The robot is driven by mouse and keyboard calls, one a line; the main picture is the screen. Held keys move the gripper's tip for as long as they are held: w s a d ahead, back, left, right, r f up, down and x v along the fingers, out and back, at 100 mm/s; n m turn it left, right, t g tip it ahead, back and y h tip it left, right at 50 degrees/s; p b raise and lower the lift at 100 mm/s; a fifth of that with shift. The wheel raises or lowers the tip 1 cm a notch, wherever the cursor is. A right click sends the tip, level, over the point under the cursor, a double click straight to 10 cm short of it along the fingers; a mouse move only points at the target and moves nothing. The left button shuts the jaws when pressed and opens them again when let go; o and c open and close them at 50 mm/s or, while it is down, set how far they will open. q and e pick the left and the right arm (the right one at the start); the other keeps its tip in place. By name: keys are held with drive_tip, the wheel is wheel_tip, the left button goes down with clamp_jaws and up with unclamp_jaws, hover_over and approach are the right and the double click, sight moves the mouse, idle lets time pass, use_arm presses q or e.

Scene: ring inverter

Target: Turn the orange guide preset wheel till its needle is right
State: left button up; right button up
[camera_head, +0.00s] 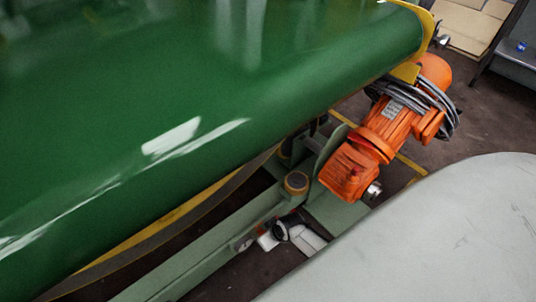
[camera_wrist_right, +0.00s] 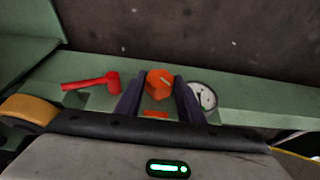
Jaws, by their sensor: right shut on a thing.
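The orange wheel (camera_wrist_right: 159,80) is a small faceted knob on a green beam in the right wrist view. My right gripper (camera_wrist_right: 158,86) has its two dark fingers on either side of the wheel, shut on it. A round white gauge (camera_wrist_right: 204,95) sits just right of the right finger, partly covered by it. Its dark needle is too small to read exactly. In the head view the wheel and gauge cannot be made out; a white and black part of my arm shows low beside the green frame. My left gripper is not in view.
A red lever (camera_wrist_right: 92,82) lies left of the wheel on the green beam (camera_wrist_right: 230,90). In the head view a large green belt (camera_head: 200,110) covers the left, with an orange motor (camera_head: 385,130) with grey cables at its end. A pale surface (camera_head: 450,240) fills the lower right.

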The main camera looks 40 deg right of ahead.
drive_tip(key=shift+s, duration=0.1)
drive_tip(key=o, duration=1.1)
use_arm(q)
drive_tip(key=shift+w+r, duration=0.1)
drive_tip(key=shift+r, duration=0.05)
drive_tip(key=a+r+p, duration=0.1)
drive_tip(key=p, duration=0.1)
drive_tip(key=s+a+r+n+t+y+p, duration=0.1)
drive_tip(key=p, duration=0.1)
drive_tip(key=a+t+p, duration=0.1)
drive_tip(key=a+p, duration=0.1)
drive_tip(key=p, duration=0.1)
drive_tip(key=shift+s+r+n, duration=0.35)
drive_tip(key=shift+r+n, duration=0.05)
use_arm(e)
drive_tip(key=v, duration=1)
drive_tip(key=shift+r, duration=0.2)
